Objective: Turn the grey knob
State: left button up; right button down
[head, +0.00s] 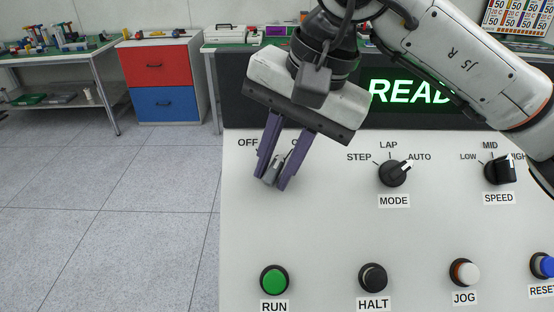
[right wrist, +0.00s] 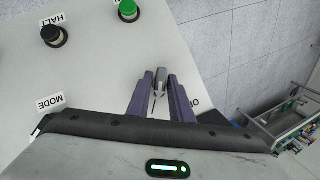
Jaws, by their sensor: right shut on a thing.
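The knob also shows between the fingers in the right wrist view (right wrist: 160,80). The fingers hide part of the knob and the label to its right. My left gripper is not in view.
A black MODE knob (head: 394,173) and a SPEED knob (head: 499,171) lie to the right. Below are a green RUN button (head: 274,281), a black HALT button (head: 373,277), a white JOG button (head: 464,272) and a blue RESET button (head: 545,266). A READY display (head: 420,92) stands behind.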

jog(key=n+p, duration=0.1)
jog(key=n+h, duration=0.1)
jog(key=n+h+p, duration=0.1)
jog(key=shift+a+r+g+p, duration=0.15)
jog(key=shift+r+g+p, duration=0.1)
jog(key=shift+g+p, duration=0.05)
jog(key=n+h+p, duration=0.1)
jog(key=n+h, duration=0.1)
jog(key=n, duration=0.1)
jog(key=shift+a+p, duration=0.1)
jog(key=shift+p, duration=0.2)
jog(key=shift+a+f+n+t+h, duration=0.15)
jog(key=shift+n+t+h, duration=0.25)
jog(key=shift+n+h, duration=1.3)
jog(key=shift+n, duration=0.5)
jog(key=c, duration=1.8)
grip_release()
jog(key=shift+f, duration=0.1)
jog(key=v, duration=1)
jog(key=shift+r, duration=0.2)
